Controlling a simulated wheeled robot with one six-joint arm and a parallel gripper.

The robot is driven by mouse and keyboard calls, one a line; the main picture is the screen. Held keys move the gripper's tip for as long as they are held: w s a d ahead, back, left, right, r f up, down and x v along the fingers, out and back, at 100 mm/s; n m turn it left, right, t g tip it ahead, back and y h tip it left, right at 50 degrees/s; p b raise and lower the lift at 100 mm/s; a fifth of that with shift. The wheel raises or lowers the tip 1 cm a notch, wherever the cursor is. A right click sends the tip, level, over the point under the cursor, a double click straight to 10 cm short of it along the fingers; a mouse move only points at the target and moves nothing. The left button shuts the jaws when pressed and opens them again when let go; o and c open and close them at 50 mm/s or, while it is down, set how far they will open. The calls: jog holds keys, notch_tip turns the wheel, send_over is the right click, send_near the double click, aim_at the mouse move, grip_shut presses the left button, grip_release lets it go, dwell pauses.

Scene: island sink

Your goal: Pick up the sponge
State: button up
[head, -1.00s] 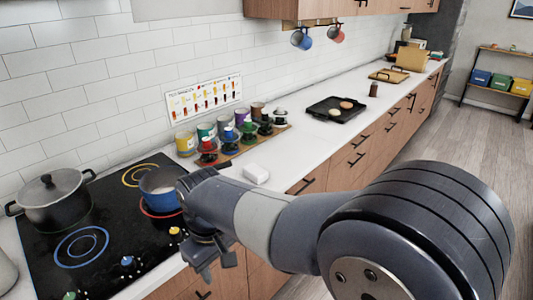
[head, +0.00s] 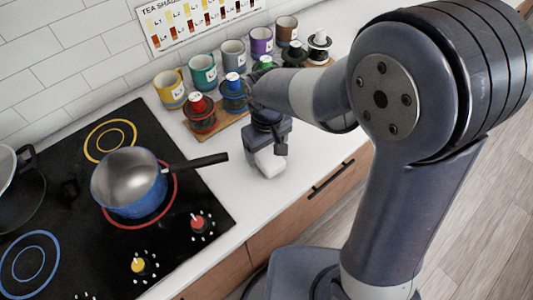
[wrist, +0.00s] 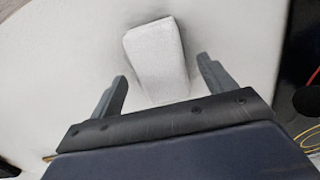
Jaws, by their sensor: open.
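The white block-shaped sponge (head: 269,163) lies on the white countertop, near its front edge and to the right of the stove. It also shows in the wrist view (wrist: 157,58). My gripper (wrist: 165,82) is open, with one finger on each side of the sponge's near end and a gap on both sides. In the head view my gripper (head: 272,150) is above the sponge and hides part of it. I cannot tell how high the fingers are above the counter.
Bare counter (head: 225,185) lies left of the sponge.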

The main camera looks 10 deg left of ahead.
jog(key=shift+s+f, duration=0.1)
jog(key=shift+f, duration=1.05)
jog(key=shift+c, duration=0.6)
jog(key=c, duration=0.9)
